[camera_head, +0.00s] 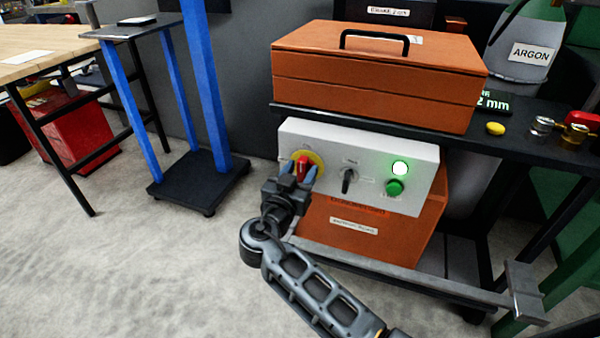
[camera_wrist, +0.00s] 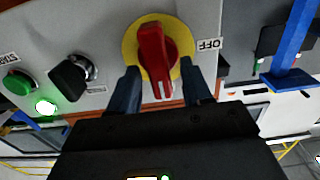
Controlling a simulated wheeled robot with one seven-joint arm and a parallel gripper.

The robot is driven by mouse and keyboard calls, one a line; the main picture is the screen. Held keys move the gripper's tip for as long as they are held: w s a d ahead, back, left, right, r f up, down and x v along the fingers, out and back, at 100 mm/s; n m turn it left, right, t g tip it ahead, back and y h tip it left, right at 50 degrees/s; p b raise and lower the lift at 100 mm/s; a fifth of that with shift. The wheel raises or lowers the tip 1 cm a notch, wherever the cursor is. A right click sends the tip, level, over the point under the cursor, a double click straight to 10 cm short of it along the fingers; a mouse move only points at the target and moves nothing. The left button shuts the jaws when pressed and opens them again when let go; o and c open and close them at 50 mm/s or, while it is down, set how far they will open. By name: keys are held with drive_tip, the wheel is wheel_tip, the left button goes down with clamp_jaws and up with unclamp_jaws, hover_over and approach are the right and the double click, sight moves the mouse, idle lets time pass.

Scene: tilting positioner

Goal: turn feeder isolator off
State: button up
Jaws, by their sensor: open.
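The feeder isolator is a red rotary handle (camera_head: 303,167) on a yellow disc, at the left end of a white control panel (camera_head: 375,200). In the wrist view the red handle (camera_wrist: 153,60) fills the upper middle, with an "OFF" label (camera_wrist: 212,44) beside the yellow disc. The handle's white mark points toward my gripper, not at that label. My gripper (camera_head: 300,174) is right at the handle. In the wrist view its two dark blue fingers (camera_wrist: 163,88) stand apart, one on each side of the handle's lower end, with visible gaps. Contact cannot be told.
A black selector knob (camera_head: 348,180), a lit green lamp (camera_head: 400,168) and a green button (camera_head: 394,187) share the panel. An orange toolbox (camera_head: 375,75) sits on the black shelf above. An orange case stands below. A blue-posted stand (camera_head: 200,178) is at left.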

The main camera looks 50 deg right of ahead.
clamp_jaws()
idle(0.3)
idle(0.3)
drive_tip(key=n, duration=0.5)
drive_tip(key=shift+w, duration=0.3)
drive_tip(key=shift+w+a+f+n+p, duration=0.15)
drive_tip(key=shift+n+p, duration=0.65)
drive_tip(key=shift+n, duration=1.35)
drive_tip(key=shift+w+d+f+n+p, duration=0.15)
drive_tip(key=shift+n+p, duration=0.7)
drive_tip(key=shift+n, duration=1.25)
drive_tip(key=shift+w+a+f+n+p, duration=0.15)
drive_tip(key=shift+n+p, duration=0.65)
drive_tip(key=shift+n, duration=1.35)
drive_tip(key=shift+s, duration=0.1)
